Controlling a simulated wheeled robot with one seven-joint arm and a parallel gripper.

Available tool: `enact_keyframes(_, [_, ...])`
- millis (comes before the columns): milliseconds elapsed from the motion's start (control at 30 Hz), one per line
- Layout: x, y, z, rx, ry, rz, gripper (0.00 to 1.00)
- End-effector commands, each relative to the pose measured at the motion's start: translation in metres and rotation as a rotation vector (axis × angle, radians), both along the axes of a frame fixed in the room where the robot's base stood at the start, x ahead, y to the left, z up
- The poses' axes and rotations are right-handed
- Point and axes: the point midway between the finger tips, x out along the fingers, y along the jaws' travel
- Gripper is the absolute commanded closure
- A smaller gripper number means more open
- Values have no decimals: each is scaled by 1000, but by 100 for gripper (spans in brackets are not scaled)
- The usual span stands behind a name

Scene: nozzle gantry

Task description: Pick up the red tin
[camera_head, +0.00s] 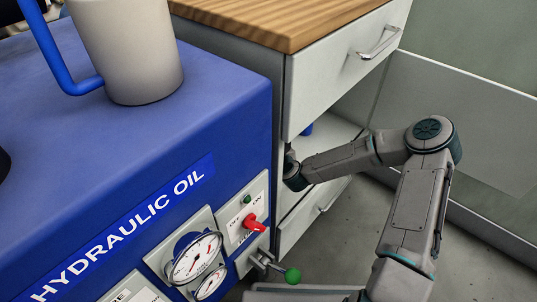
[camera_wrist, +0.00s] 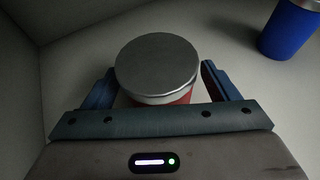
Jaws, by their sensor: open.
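The red tin (camera_wrist: 177,98) stands upright in the wrist view, with a round grey metal lid on top and a strip of its red side showing below the lid. My gripper (camera_wrist: 158,82) is open, with one blue finger on each side of the tin. I cannot tell whether either finger touches it. In the head view my arm reaches into an open space of the grey cabinet, and the tin and fingers are hidden there.
A blue cylinder (camera_wrist: 288,30) with a pale top stands right of the tin. Pale walls close in at the left and back. The cabinet (camera_head: 345,75) has a drawer above the opening. A blue hydraulic oil unit (camera_head: 110,160) with gauges and a red switch stands left.

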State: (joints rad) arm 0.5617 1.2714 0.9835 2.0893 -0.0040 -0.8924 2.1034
Motion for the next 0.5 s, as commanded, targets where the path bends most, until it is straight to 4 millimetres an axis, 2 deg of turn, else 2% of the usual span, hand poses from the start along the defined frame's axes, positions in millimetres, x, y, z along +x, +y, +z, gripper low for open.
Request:
enact_keyframes(33, [0, 0, 0, 0, 0, 0, 19])
enact_keyframes(67, [0, 0, 0, 0, 0, 0, 25])
enact_keyframes(200, [0, 0, 0, 0, 0, 0, 64])
enact_keyframes(267, [0, 0, 0, 0, 0, 0, 78])
enact_keyframes(500, [0, 0, 1, 0, -1, 0, 78])
